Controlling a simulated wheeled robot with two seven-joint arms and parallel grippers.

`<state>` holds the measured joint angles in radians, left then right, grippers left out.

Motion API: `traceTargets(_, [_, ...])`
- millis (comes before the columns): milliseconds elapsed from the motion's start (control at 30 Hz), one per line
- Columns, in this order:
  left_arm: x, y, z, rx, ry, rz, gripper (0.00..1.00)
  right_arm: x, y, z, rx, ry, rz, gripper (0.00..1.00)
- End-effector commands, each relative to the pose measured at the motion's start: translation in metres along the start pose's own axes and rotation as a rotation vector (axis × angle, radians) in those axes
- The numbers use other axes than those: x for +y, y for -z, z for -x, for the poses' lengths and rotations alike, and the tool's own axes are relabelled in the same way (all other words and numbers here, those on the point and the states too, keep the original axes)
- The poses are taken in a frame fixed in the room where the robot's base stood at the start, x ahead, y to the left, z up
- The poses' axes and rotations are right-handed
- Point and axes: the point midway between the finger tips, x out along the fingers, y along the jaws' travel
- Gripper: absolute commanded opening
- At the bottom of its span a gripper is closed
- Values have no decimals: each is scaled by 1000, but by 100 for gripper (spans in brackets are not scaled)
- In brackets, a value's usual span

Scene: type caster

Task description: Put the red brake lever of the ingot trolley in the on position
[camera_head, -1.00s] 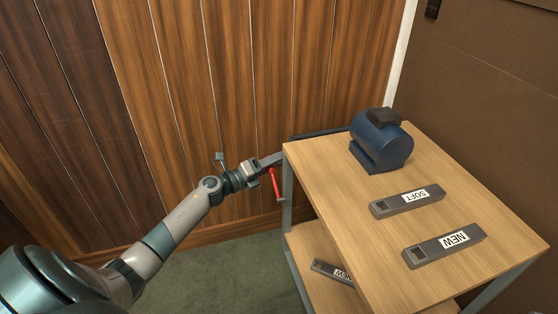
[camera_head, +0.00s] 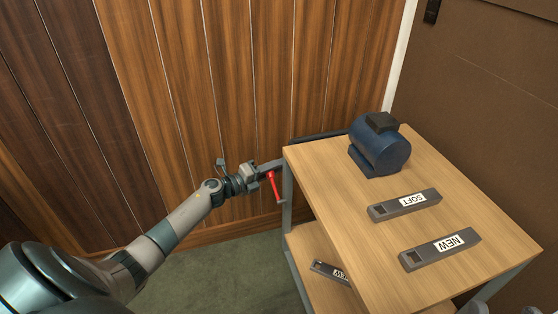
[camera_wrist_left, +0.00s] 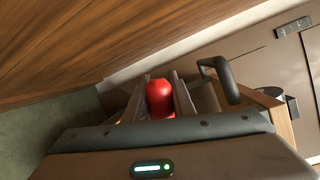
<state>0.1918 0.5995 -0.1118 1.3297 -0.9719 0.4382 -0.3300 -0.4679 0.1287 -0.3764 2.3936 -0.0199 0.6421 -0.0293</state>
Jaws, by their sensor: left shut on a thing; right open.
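The ingot trolley (camera_head: 455,205) is a wooden-topped cart with a grey frame, at the right of the head view. My left gripper (camera_head: 266,172) is at the lever's upper end. In the left wrist view the red lever (camera_wrist_left: 160,100) sits between the two fingers, and the gripper is shut on it. My right gripper (camera_head: 501,309) shows only as grey tips, apart, at the bottom right edge, open and empty. The lever's pivot is hard to make out.
Another ingot (camera_head: 331,272) lies on the lower shelf. A wood-panelled wall (camera_head: 240,80) stands close behind the lever. Green floor (camera_head: 225,270) is clear left of the trolley.

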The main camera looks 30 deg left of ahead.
Motion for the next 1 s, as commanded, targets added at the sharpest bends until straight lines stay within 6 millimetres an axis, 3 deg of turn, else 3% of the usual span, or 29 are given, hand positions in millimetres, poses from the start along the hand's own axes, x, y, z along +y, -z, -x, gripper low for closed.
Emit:
traceTargets(300, [33,6,-3,43,-80,269,0,-23,-32,26,-287,-7,-52,42])
traceTargets(567, [61,20,-4,80,-145,500,0,-38,-46,48,-434,-6,-82,42])
traceTargets(1000, [88,42,-2,121,-215,752,0,-34,-70,58,-562,-9,-80,42])
